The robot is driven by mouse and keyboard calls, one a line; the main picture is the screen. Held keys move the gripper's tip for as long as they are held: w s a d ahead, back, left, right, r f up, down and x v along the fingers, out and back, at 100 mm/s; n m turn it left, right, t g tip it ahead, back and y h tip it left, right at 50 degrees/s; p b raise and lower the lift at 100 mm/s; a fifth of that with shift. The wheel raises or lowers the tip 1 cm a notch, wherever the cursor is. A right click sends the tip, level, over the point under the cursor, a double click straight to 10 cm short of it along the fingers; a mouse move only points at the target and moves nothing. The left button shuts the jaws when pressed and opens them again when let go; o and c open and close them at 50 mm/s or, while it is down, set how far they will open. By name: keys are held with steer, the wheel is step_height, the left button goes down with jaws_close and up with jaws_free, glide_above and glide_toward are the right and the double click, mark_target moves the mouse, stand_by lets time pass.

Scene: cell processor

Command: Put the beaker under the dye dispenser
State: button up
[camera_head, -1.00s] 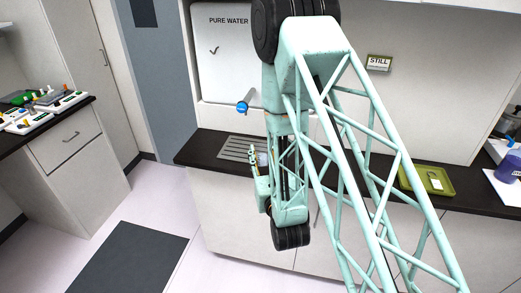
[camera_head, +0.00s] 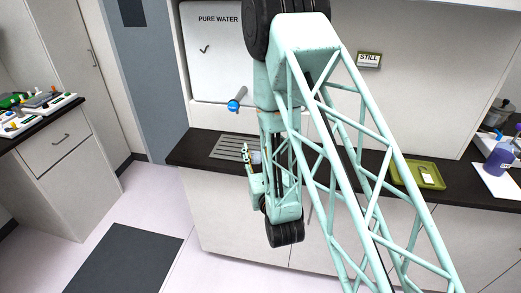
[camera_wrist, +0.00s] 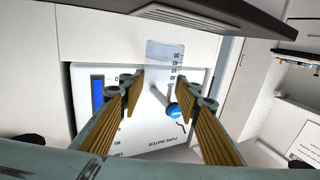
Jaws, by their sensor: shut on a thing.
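The beaker (camera_wrist: 165,56) is clear, with a graduated scale, and shows between the two finger pads in the wrist view. My gripper (camera_wrist: 165,88) is shut on it. In the head view my gripper (camera_head: 248,155) is in front of the counter, near the drain grille, and a small pale part of the beaker (camera_head: 257,157) shows beside it. My arm hides much of this area. I cannot identify a dye dispenser in either view.
The pure water panel (camera_head: 217,60) has a blue-tipped spout (camera_head: 234,105) above the drain grille (camera_head: 228,147). A green tray (camera_head: 408,181) lies on the dark counter. A purple container (camera_head: 498,160) stands at the far right. The floor at left is clear.

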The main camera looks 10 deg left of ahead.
steer(key=w+d+r+m+h, duration=0.1)
steer(key=w+d, duration=0.6)
steer(key=d, duration=0.7)
steer(key=w+d+r+m+t+h, duration=0.1)
steer(key=w+d+r+h, duration=0.3)
steer(key=d, duration=1)
steer(key=w+d+r+m+t+h, duration=0.1)
steer(key=w+d+r+m+h, duration=0.2)
steer(key=w+d, duration=0.7)
steer(key=shift+d+r, duration=0.3)
steer(key=shift+d, duration=0.65)
steer(key=shift+d+r, duration=0.25)
steer(key=shift+d, duration=0.7)
